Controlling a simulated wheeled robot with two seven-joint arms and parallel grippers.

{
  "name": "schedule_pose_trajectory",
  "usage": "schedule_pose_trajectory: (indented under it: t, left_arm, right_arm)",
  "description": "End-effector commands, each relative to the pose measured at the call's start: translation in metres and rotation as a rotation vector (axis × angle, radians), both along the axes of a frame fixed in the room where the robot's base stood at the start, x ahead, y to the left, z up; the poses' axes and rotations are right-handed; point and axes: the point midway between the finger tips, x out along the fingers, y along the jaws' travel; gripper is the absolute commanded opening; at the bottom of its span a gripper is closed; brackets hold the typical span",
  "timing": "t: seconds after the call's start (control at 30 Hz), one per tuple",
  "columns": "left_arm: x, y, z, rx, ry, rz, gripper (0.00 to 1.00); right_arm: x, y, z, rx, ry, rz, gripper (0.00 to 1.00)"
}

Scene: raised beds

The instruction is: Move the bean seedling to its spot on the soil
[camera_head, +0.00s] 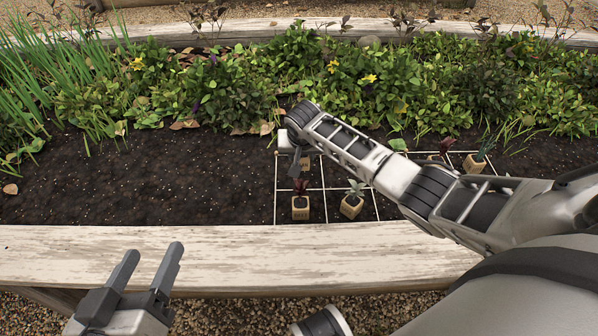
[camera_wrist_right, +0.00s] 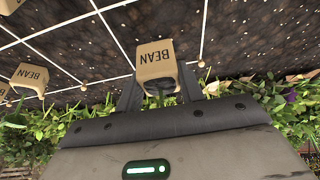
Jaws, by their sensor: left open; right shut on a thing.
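My right gripper (camera_head: 296,166) is low over the soil at the left part of the string grid. In the right wrist view it (camera_wrist_right: 158,90) is shut on a tan pot block marked BEAN (camera_wrist_right: 156,58), the bean seedling's pot. Its plant is mostly hidden between the fingers. In the head view only a bit of tan (camera_head: 306,163) shows beside the gripper. I cannot tell whether the pot touches the soil (camera_head: 130,185). My left gripper (camera_head: 151,255) is open and empty over the front board.
White strings (camera_head: 325,207) form a grid on the soil. A pot with a dark red seedling (camera_head: 300,208) and one with a pale plant (camera_head: 351,207) stand in front. Another pot (camera_head: 473,164) stands right. Another BEAN pot (camera_wrist_right: 30,77) shows left. Dense plants (camera_head: 300,75) fill the back.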

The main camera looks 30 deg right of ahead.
Motion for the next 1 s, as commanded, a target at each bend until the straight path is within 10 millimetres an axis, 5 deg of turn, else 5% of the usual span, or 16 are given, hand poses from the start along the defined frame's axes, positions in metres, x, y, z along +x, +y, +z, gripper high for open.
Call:
schedule_pose_trajectory:
  t: [0.4,0.87,0.9,1.0]
  left_arm:
    - [0.001,-0.009,0.007,-0.198,-0.031,-0.019,0.59]
    - [0.002,-0.01,0.014,-0.228,-0.049,-0.023,0.59]
    - [0.003,-0.009,0.015,-0.226,-0.056,-0.022,0.59]
    - [0.003,-0.009,0.016,-0.226,-0.056,-0.022,0.59]
  right_arm:
    - [0.017,-0.001,-0.048,-0.001,0.0,0.0,0.15]
    - [0.017,-0.001,-0.054,0.001,0.001,-0.001,0.15]
    - [0.017,-0.001,-0.054,0.001,0.001,-0.001,0.4]
    - [0.017,-0.001,-0.054,0.0,0.001,0.0,0.59]
